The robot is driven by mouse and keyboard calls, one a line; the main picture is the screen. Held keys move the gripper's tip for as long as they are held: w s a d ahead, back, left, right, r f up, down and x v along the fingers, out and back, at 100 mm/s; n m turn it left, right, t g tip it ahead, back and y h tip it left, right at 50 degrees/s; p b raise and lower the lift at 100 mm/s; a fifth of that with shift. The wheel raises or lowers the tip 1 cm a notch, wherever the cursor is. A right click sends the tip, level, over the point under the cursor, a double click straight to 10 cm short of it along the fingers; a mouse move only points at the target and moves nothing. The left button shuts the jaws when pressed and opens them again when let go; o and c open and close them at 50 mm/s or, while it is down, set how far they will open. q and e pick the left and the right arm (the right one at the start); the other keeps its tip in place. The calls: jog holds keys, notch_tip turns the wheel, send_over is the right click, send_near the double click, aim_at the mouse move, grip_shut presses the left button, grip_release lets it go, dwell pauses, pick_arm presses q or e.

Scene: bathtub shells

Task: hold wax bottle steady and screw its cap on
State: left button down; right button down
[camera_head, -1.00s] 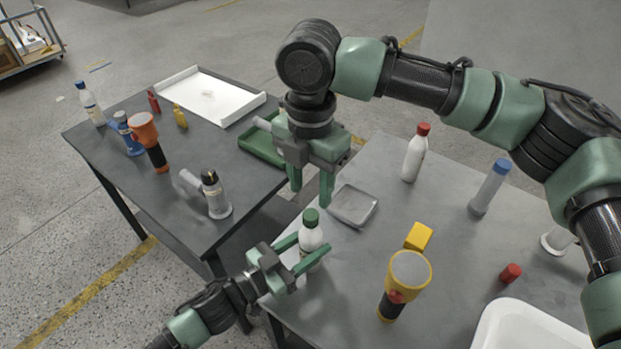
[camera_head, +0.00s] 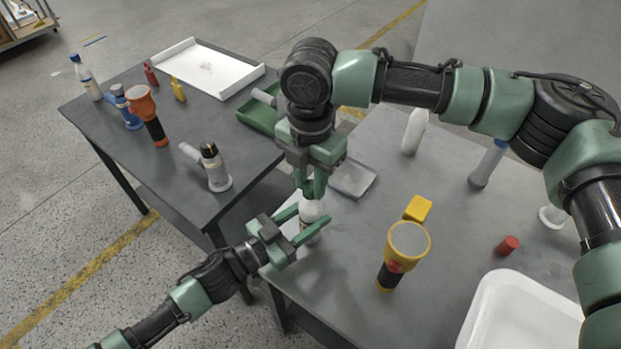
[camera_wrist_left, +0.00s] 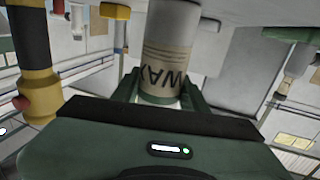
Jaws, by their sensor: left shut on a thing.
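The wax bottle (camera_head: 310,213) is white and stands upright near the left edge of the right-hand table. In the left wrist view the bottle (camera_wrist_left: 172,50) has a tan label reading WAX, upside down. My left gripper (camera_head: 306,222) is shut on the bottle's body, one finger on each side. The green cap (camera_head: 309,187) sits at the top of the bottle, partly hidden by fingers. My right gripper (camera_head: 311,188) points down from above, its fingers closed in on the cap's sides. Whether the cap's thread is engaged cannot be seen.
A grey dish (camera_head: 353,180) lies close right of the right gripper. A yellow flashlight (camera_head: 404,250), a yellow block (camera_head: 417,209), a red cap (camera_head: 507,246) and a white tub (camera_head: 478,310) are farther right. A white bottle (camera_head: 413,135) stands behind.

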jog(key=m, duration=1.1)
jog(key=shift+m, duration=0.3)
jog(key=m, duration=0.3)
jog(key=c, duration=1.1)
grip_release()
jog(key=shift+o, duration=0.2)
pick_arm(q)
jog(key=c, duration=0.7)
grip_release()
pick_arm(e)
notch_tip(320, 180, up, 12)
